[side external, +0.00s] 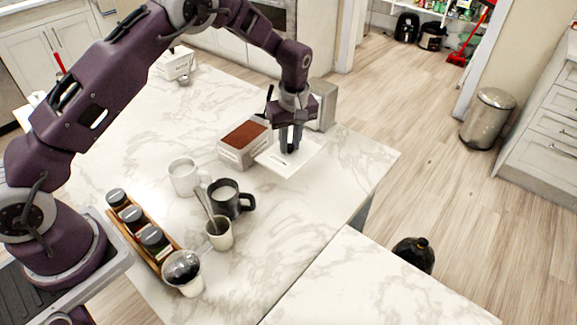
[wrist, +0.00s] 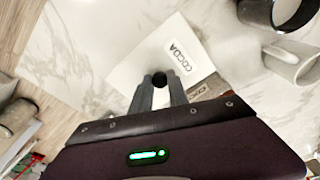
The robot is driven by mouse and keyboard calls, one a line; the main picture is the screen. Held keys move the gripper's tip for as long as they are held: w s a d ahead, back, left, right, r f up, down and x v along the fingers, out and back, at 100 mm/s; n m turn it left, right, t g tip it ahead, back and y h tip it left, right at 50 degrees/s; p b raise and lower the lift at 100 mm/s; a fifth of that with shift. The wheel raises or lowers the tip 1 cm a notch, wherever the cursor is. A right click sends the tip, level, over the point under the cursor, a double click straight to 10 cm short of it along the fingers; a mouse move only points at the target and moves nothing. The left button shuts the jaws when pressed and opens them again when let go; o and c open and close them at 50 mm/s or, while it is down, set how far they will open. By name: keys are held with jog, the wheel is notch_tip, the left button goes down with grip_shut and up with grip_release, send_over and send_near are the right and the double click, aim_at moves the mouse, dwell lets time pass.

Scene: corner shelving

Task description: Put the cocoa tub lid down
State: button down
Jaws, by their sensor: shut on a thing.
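The cocoa tub lid (side external: 297,165) is a flat white square to the right of the tub in the side view. In the wrist view the lid (wrist: 188,58) shows "COCOA" lettering and a dark knob. My gripper (side external: 291,146) points down and is shut on the lid at its knob; its fingers also show in the wrist view (wrist: 160,93). The lid looks level and low over the marble; I cannot tell whether it touches. The open cocoa tub (side external: 238,158), full of brown powder, stands just left of the lid and is partly hidden in the wrist view.
A white mug (side external: 184,176), a black mug (side external: 231,198), a cup with a spoon (side external: 219,237) and a spice rack (side external: 143,240) stand to the left and front. A grey box (side external: 323,106) stands behind my gripper. Marble right of the lid (side external: 358,160) is clear up to the counter edge.

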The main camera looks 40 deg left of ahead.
aim_at(290, 155)
notch_tip(290, 155, down, 7)
jog(key=shift+r, duration=0.1)
jog(key=c, duration=1.3)
grip_release()
